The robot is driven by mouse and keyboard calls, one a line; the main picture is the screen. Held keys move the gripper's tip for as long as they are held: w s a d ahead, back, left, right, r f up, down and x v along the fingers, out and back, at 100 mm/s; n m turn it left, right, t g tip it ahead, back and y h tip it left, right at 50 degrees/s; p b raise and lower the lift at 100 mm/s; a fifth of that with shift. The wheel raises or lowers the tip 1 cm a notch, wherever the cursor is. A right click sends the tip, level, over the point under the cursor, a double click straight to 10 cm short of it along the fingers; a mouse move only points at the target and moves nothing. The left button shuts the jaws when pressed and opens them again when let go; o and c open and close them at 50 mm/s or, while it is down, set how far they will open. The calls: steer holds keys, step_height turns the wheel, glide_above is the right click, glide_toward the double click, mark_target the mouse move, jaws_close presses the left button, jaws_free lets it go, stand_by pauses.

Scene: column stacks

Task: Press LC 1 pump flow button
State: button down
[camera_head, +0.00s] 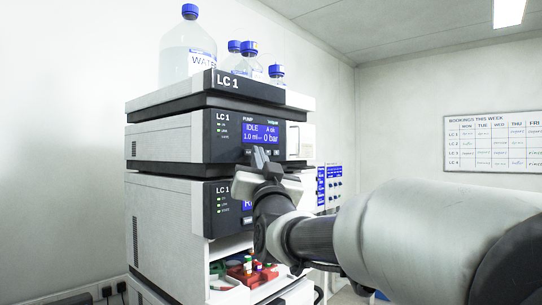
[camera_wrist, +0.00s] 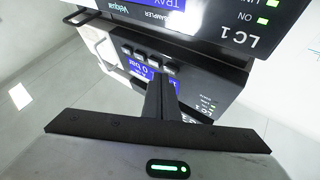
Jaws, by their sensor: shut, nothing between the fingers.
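The LC 1 pump module (camera_head: 219,150) is in the upper part of the stack, with a blue display (camera_head: 262,133) reading IDLE, 1.0 ml and 0 bar. My gripper (camera_head: 262,160) is shut and empty, its tip just below that display, over part of the button row. In the wrist view, which is upside down, the shut fingers (camera_wrist: 160,84) reach toward the pump panel beside a row of small dark buttons (camera_wrist: 140,54). The button labels are too small to read, so I cannot tell which is flow. I cannot tell whether the tip touches the panel.
Below the pump is another LC 1 module, the sampler (camera_head: 222,209), partly behind my gripper. A top tray (camera_head: 245,87) carries a water bottle (camera_head: 187,62) and smaller blue-capped bottles (camera_head: 248,62). Another instrument stack (camera_head: 329,185) stands behind.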

steer(key=shift+w+a, duration=0.3)
steer(key=shift+a, duration=0.05)
stand_by(0.8)
steer(key=shift+s+d+f+b, duration=0.1)
steer(key=shift+b, duration=0.2)
steer(key=shift+s+d+b, duration=0.45)
steer(key=shift+d+b, duration=0.05)
steer(key=shift+b, duration=0.1)
steer(key=s+d+b, duration=0.1)
steer(key=d+b, duration=0.1)
steer(key=s+d+b, duration=0.1)
steer(key=s+d, duration=0.1)
steer(key=shift+b, duration=0.35)
stand_by(0.7)
